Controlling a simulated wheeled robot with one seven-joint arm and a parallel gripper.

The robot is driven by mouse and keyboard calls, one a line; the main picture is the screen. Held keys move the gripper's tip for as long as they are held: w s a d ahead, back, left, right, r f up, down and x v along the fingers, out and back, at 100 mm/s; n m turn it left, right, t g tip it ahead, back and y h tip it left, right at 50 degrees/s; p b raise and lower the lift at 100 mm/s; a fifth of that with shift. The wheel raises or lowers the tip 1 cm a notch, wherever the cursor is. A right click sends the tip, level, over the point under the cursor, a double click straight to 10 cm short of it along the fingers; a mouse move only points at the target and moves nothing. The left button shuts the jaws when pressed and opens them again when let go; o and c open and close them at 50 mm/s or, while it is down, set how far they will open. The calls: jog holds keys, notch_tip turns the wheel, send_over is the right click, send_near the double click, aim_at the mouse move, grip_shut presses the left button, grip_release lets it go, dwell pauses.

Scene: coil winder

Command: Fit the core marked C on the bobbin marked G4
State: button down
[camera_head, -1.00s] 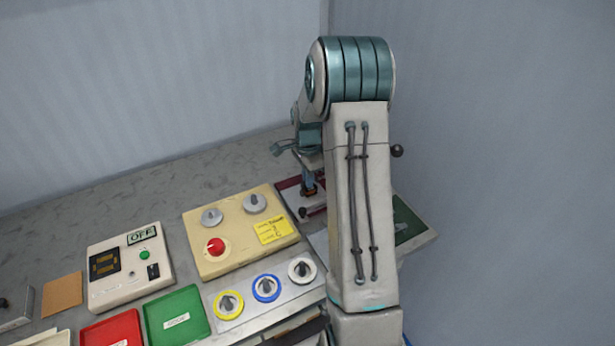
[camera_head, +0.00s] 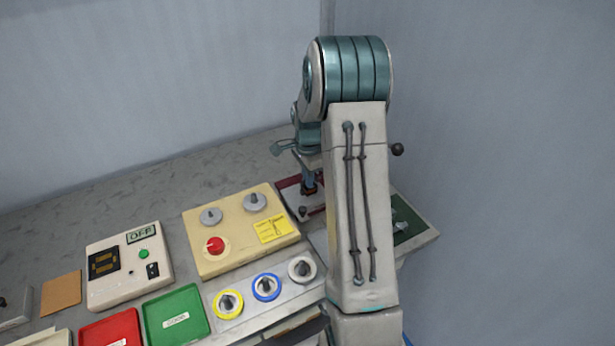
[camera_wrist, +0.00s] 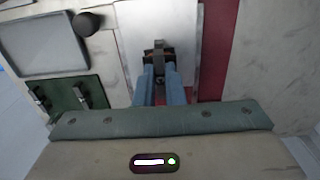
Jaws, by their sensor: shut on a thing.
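My gripper (camera_wrist: 160,82) is shut on a small dark piece (camera_wrist: 158,54), which looks like a core. No letter can be read on it. In the wrist view it is over a pale plate (camera_wrist: 128,30) bordered by a dark red strip (camera_wrist: 218,50). In the head view, my gripper (camera_head: 309,186) is beside the red-edged fixture (camera_head: 288,186), partly hidden by my arm. I cannot make out a G4 mark or tell which thing is the bobbin.
A beige panel (camera_head: 195,240) with knobs and a yellow note (camera_head: 272,229) is left of the fixture. Yellow, blue and white rings (camera_head: 266,288) sit in front. A control box reading OFF (camera_head: 105,292), a green tray (camera_head: 178,338) and a red tray (camera_head: 105,330) are farther left.

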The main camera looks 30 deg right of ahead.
jog(key=shift+f, duration=0.25)
jog(key=c, duration=1.4)
grip_release()
jog(key=shift+c, duration=0.2)
jog(key=shift+r, duration=0.1)
notch_tip(320, 180, up, 14)
jog(key=b, duration=0.1)
